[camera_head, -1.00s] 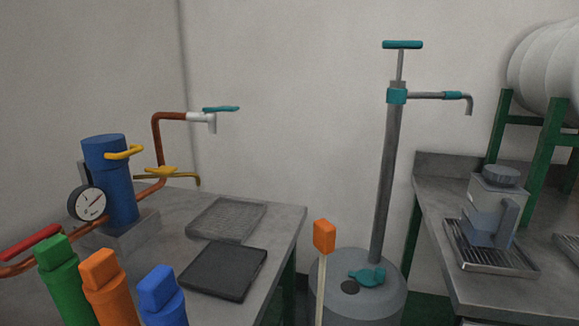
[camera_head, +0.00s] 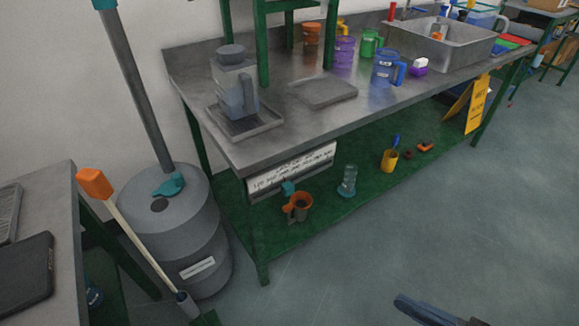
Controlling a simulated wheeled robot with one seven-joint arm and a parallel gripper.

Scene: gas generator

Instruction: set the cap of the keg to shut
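The keg (camera_head: 190,245) is a grey drum on the floor, at the left of the head view, with a label on its side. A tall grey pump tube (camera_head: 136,95) rises from its top. The teal cap (camera_head: 169,186) sits on the keg's top near the tube's foot. A dark round opening (camera_head: 160,204) shows uncovered beside the cap. A dark blue-grey part of my gripper (camera_head: 428,311) pokes in at the bottom edge, well right of the keg and apart from it. Most of it is out of frame, and its fingertips cannot be made out clearly.
An orange-headed tool with a pale handle (camera_head: 140,240) leans in front of the keg. A grey table (camera_head: 62,215) stands left. A long bench (camera_head: 250,150) stands right, with a green lower shelf (camera_head: 330,212) holding cups. The floor at the lower right is clear.

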